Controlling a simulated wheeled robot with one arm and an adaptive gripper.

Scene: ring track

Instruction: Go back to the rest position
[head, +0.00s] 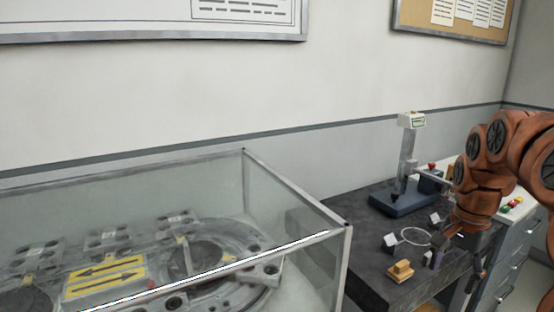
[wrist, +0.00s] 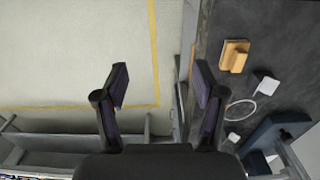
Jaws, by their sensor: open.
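My gripper (wrist: 160,82) is open in the wrist view, with its two dark fingers apart and nothing between them. Below it are the pale floor (wrist: 75,50) and the edge of the dark bench. In the head view my orange arm comes in from the right. My gripper (head: 474,282) points down there, by the right side of the dark bench (head: 345,215), and is partly lost against the dark background.
The bench carries an orange-tan block (head: 401,271), white blocks, a pale ring (head: 416,236) and a stand with a dark blue base (head: 405,198). A glass-walled case (head: 300,205) over a track stands left. Grey drawers (head: 510,265) stand right.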

